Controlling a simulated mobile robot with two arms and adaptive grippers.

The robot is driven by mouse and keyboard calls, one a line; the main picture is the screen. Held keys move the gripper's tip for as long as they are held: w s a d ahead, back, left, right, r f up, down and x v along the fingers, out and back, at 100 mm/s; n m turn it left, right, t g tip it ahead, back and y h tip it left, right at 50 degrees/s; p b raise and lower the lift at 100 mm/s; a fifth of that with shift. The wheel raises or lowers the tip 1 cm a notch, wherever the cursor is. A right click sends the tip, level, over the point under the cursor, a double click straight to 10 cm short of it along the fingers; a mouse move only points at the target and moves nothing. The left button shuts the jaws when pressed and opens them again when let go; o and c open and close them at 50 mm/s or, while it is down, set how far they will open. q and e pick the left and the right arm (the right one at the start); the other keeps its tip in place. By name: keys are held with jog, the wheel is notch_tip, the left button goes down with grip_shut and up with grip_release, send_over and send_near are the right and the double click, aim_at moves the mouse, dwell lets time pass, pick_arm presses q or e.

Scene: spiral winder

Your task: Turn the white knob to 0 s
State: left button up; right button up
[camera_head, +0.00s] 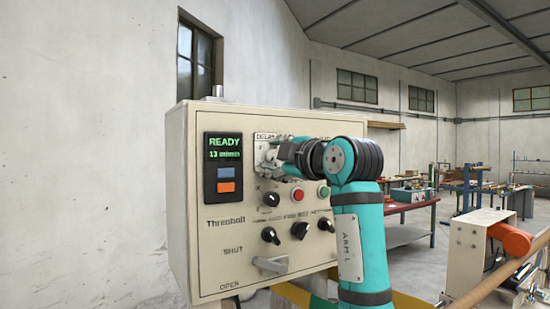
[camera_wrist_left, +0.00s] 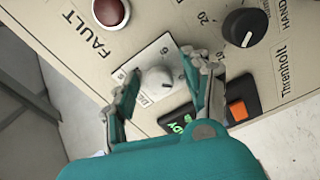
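The white knob (camera_wrist_left: 155,78) sits on a pale plate with a printed scale on the control panel, in the left wrist view. Its exact setting is too small to read. My left gripper (camera_wrist_left: 162,66) is open, with one finger on each side of the knob and visible gaps between fingers and knob. In the head view my left gripper (camera_head: 268,155) is at the upper part of the panel, over the plate labelled DELAY, and hides the knob. My right gripper is in neither view.
A grey lever (camera_head: 270,264) sits lower. A winder (camera_head: 480,255) stands at right.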

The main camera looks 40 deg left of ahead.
pick_arm(q)
jog(key=v, duration=1.2)
dwell(0.5)
